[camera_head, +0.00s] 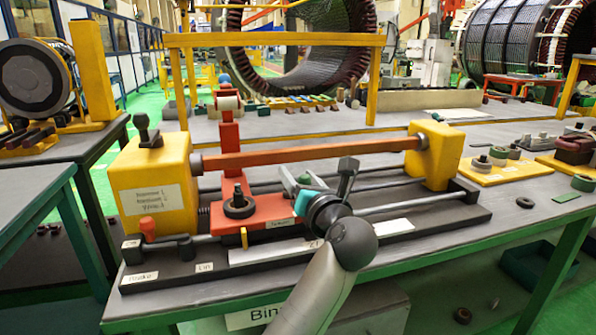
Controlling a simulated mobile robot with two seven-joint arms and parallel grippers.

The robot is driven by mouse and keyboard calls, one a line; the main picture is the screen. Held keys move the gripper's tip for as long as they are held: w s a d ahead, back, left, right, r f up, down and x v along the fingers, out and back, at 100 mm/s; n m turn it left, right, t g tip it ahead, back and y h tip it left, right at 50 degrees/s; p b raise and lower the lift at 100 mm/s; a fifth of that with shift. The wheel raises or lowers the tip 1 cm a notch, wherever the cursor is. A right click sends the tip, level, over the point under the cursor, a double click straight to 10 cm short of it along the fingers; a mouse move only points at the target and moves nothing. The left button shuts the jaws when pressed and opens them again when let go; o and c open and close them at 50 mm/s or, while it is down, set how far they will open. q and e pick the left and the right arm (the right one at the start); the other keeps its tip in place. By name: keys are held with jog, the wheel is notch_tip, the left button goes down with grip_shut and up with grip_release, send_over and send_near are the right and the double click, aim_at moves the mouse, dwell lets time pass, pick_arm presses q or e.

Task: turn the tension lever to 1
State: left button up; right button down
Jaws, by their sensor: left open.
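My left gripper (317,172) is open, its two fingers spread, above the right end of the red carriage (272,209) on the winding machine. My wrist hides part of that area. I cannot make out for certain which part is the tension lever. A black round knob (240,204) stands upright on the carriage, left of my gripper and apart from it. A small yellow pointer (244,238) sits at the carriage front, above a white scale strip (262,254). An orange-knobbed black lever (148,230) is at the machine's left front. The small labels are hard to read. My right gripper is not seen.
An orange bar (305,156) crosses behind my gripper between the left yellow block (150,190) and the right yellow block (432,158). A yellow frame (275,40) stands at the back. Small parts lie on a yellow plate (497,171) at the right.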

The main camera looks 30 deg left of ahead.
pick_arm(q)
jog(key=shift+w+a, duration=0.15)
jog(key=shift+a, duration=0.05)
jog(key=shift+r, duration=0.1)
jog(key=shift+c, duration=0.4)
grip_shut()
